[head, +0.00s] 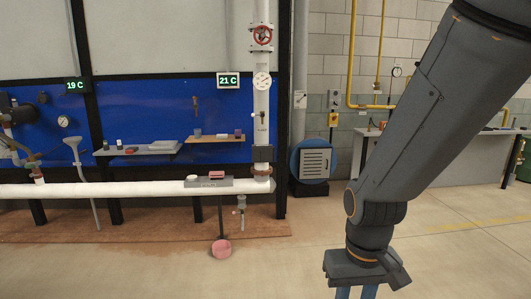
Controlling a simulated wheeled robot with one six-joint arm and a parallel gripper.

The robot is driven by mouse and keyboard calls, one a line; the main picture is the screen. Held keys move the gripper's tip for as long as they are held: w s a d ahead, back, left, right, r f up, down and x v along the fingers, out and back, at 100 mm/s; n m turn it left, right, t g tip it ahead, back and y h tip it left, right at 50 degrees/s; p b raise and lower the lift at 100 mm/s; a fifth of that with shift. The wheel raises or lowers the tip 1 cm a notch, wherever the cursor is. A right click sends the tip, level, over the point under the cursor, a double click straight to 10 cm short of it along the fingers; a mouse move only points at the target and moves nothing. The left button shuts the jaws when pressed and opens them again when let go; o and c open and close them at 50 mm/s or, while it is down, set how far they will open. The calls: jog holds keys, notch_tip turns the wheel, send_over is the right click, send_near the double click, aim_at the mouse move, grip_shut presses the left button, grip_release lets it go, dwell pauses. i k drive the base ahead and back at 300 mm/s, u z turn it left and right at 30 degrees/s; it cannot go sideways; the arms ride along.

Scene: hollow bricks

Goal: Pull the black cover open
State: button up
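I cannot clearly make out a black cover. A dark box-like unit with a grey slatted front panel (316,163) stands by the wall, right of the black post, with a blue round shape behind it. Its lower part (310,188) is black. My gripper (357,293) points down at the bottom edge of the head view, in front of and to the right of this unit, well apart from it. Its two blue fingers stand apart with a gap between them. Their tips are cut off by the frame, and I see nothing held.
A grey workbench (440,152) is at the right. The floor in the middle is clear.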

aim_at(263, 156)
jog(key=u, duration=0.1)
jog(key=i, duration=1.75)
jog(key=u, duration=0.4)
jog(key=i, duration=0.9)
jog(key=u, duration=0.1)
